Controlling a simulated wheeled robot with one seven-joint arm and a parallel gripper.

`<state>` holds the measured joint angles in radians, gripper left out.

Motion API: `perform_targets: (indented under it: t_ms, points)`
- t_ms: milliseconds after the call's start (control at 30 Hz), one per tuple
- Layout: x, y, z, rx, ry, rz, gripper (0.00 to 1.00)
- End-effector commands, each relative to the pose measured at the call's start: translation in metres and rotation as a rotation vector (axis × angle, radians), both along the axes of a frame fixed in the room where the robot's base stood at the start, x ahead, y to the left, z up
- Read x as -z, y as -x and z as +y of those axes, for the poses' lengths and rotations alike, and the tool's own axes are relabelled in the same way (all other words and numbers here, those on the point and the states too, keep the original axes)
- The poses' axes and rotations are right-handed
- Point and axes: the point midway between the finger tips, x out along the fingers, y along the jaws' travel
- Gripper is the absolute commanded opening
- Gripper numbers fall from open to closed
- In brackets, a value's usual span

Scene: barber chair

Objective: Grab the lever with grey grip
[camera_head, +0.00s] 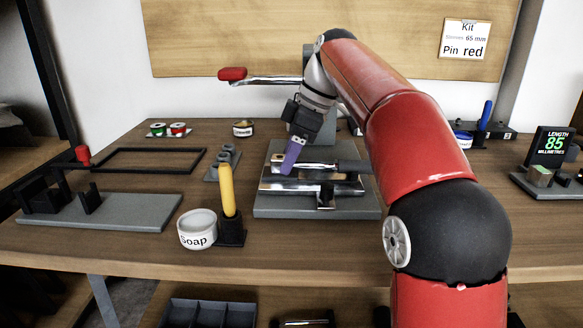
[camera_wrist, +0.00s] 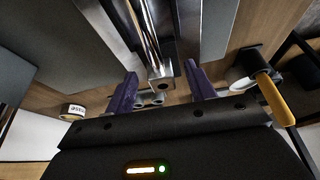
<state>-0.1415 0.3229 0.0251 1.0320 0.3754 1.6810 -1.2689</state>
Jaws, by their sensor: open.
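The lever has a chrome shaft (camera_head: 305,167) and a dark grey grip (camera_head: 354,166) at its right end, lying roughly level over a metal fixture on a grey base plate (camera_head: 275,211). My gripper (camera_head: 288,168) has purple fingers and points down at the left end of the shaft, away from the grip. In the wrist view my gripper (camera_wrist: 161,70) is open and empty, with a chrome bar (camera_wrist: 146,32) and its end block showing between the fingers. I cannot tell whether the fingers touch it. The grey grip is not clear in the wrist view.
Another lever with a red grip (camera_head: 232,74) sticks out higher behind. A yellow-handled tool (camera_head: 227,190) in a dark holder and a soap bowl (camera_head: 197,229) stand left of the base plate.

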Motion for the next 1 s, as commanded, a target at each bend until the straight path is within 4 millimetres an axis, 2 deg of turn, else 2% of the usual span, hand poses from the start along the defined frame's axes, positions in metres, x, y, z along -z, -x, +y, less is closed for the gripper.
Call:
perform_targets:
  t_ms: [167, 567, 1000]
  points:
    - [-0.0008, -0.0001, -0.0002, 0.0, 0.0, -0.001, 0.53]
    - [-0.0008, -0.0001, -0.0004, 0.001, 0.0, -0.001, 0.01]
    - [-0.0082, -0.0003, -0.0002, 0.002, -0.001, -0.004, 0.0]
